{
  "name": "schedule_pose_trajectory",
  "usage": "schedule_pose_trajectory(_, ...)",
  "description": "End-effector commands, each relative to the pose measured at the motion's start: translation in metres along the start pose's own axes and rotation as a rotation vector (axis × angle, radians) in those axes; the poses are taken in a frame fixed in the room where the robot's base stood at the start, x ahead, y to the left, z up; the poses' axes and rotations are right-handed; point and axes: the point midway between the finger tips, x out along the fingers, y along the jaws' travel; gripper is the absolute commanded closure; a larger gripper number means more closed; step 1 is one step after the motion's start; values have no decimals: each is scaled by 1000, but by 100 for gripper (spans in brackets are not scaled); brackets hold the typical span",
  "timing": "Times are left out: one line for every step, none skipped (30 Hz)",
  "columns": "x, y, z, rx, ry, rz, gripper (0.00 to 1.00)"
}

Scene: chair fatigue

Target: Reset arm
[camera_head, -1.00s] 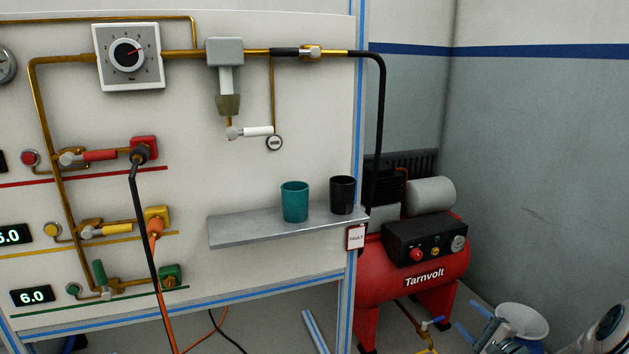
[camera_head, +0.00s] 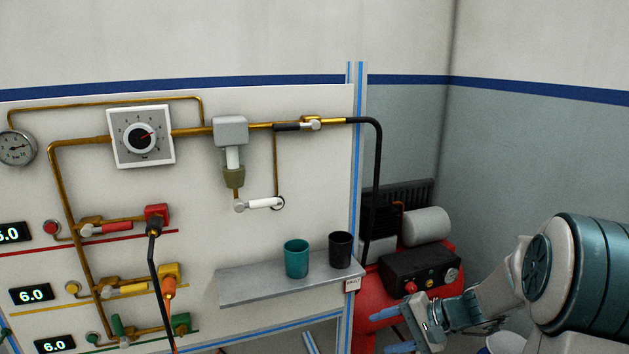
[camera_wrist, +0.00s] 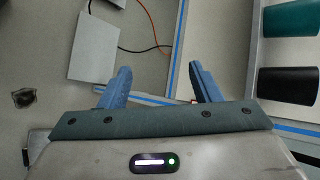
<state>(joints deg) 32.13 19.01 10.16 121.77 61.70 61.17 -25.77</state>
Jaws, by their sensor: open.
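My gripper (camera_head: 389,331) is at the lower right of the head view, in front of the red compressor (camera_head: 375,300). Its two blue fingers are apart with nothing between them. In the wrist view my gripper (camera_wrist: 160,85) is also open and empty, with floor and a blue-edged frame beyond it. My arm reaches in from the right edge of the head view. The wall panel (camera_head: 80,185) with its pipes and valves stands to the left, apart from the gripper.
A grey shelf (camera_head: 245,287) on the panel holds a teal cup (camera_head: 296,260) and a black cup (camera_head: 340,250). A black hose (camera_head: 377,150) runs down to the compressor. An orange cable (camera_wrist: 148,25) and a dark one lie on the floor. The upper right is bare wall.

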Motion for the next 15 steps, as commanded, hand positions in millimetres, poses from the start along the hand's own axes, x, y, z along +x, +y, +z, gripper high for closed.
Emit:
schedule_pose_trajectory(-15,-23,28,-50,-13,72,43)
schedule_pose_trajectory(-20,-28,41,-74,-21,114,43)
schedule_pose_trajectory(-26,-34,58,-109,-28,170,43)
schedule_pose_trajectory(-32,-38,69,-132,-31,210,43)
schedule_pose_trajectory(-38,-42,81,-158,-32,250,43)
schedule_pose_trajectory(-47,-47,96,-191,-34,303,43)
schedule_pose_trajectory(-53,-50,107,-218,-33,341,43)
schedule_pose_trajectory(-60,-54,117,-245,-31,380,43)
schedule_pose_trajectory(-70,-58,130,-280,-23,428,43)
schedule_pose_trajectory(-78,-61,139,-307,-19,464,43)
schedule_pose_trajectory(-86,-65,149,-335,-12,498,43)
schedule_pose_trajectory(-97,-68,160,-371,-1,544,43)
schedule_pose_trajectory(-105,-72,168,-399,10,575,43)
schedule_pose_trajectory(-114,-75,176,-426,20,607,43)
schedule_pose_trajectory(-125,-79,186,-464,36,647,43)
